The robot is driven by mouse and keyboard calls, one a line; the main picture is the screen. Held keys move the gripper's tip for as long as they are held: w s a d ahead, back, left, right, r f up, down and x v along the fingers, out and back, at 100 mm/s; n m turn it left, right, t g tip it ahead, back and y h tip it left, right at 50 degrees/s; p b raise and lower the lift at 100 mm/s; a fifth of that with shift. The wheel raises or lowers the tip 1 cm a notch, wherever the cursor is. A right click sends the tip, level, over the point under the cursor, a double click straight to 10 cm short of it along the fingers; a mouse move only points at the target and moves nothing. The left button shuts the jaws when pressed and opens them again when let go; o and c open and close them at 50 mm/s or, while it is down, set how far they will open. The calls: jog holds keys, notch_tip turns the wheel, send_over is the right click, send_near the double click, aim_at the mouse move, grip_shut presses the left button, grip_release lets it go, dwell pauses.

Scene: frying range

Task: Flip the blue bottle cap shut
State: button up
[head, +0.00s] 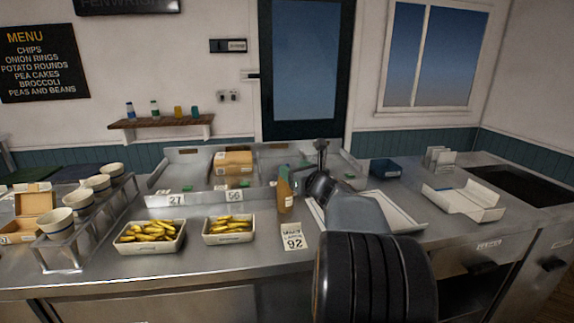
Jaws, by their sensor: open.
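An amber bottle (285,196) with a pale label stands upright on the steel counter, right of the two chip trays. A small teal-blue part, which looks like its cap (283,171), shows at its top. It is too small to tell whether the cap is open or shut. My gripper (303,178) is just right of the bottle top, at the end of my dark arm. Its fingers are small and partly hidden by the wrist; it is open, and I see nothing held. I cannot tell whether it touches the bottle.
Trays of chips (150,238) (228,230) stand left of the bottle. A card marked 92 (292,238) lies in front of it. A rack of bowls (72,258) is far left. An open white box (464,200) is at right. Bare counter runs along the front.

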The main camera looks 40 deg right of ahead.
jog(key=shift+w+d, duration=0.1)
jog(key=shift+w, duration=2.15)
